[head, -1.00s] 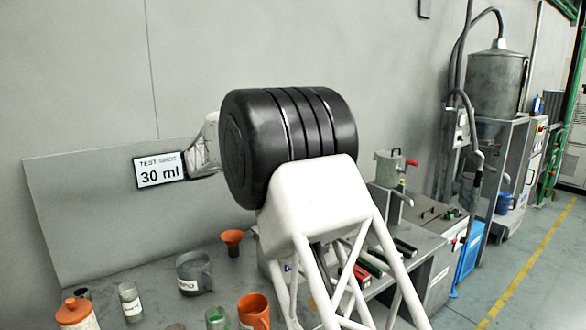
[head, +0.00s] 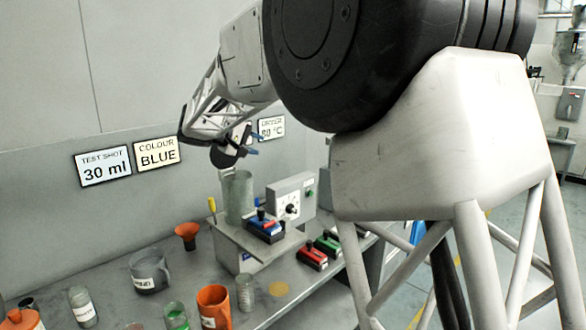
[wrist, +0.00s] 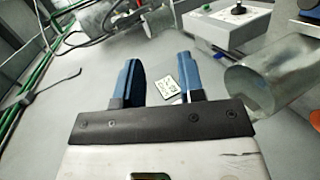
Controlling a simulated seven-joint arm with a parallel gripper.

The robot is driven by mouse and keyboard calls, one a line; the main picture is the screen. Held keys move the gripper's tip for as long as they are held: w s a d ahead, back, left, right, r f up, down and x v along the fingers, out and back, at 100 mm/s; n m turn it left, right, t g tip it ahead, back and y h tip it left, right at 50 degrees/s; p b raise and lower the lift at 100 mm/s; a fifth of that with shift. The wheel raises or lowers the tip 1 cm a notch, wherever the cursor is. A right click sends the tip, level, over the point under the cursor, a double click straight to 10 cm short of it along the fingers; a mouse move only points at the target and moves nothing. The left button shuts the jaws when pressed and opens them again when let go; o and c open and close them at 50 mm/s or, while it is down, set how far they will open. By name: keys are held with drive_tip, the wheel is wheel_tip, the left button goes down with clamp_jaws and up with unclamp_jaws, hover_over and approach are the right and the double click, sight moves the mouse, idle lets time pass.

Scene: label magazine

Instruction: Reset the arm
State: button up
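My gripper (head: 250,143) is raised in front of the wall, above and close to the grey metal cylinder (head: 237,196) in the head view. In the wrist view my gripper (wrist: 158,80) shows two blue fingers set wide apart with nothing between them. The metal cylinder (wrist: 268,82) lies to the right of the fingers there, apart from them. My large arm links cover much of the right half of the head view.
A control box with a dial (head: 291,203) stands beside the cylinder. Blue (head: 265,226), red (head: 312,255) and green (head: 328,244) blocks sit nearby. An orange mug (head: 214,307), grey mug (head: 150,270), jars and an orange funnel (head: 187,234) stand on the bench. Signs hang on the wall.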

drive_tip(key=s+d+f+m+g+y, duration=0.2)
drive_tip(key=s+d, duration=1)
drive_tip(key=s+d+f+m+g+y, duration=0.1)
drive_tip(key=s+d+f+g+y, duration=0.15)
drive_tip(key=s+d, duration=1)
drive_tip(key=s+d+f+m+y, duration=0.1)
drive_tip(key=s+f, duration=0.3)
drive_tip(key=s, duration=0.5)
drive_tip(key=s+d+f+m+y, duration=0.1)
drive_tip(key=s+d+f+y, duration=0.1)
drive_tip(key=s, duration=0.7)
drive_tip(key=s+d+f+m+y, duration=0.2)
drive_tip(key=s+f, duration=0.3)
drive_tip(key=s, duration=0.5)
drive_tip(key=shift+d+f+g+y, duration=0.15)
drive_tip(key=shift+f+g+y, duration=0.2)
drive_tip(key=shift+y, duration=0.1)
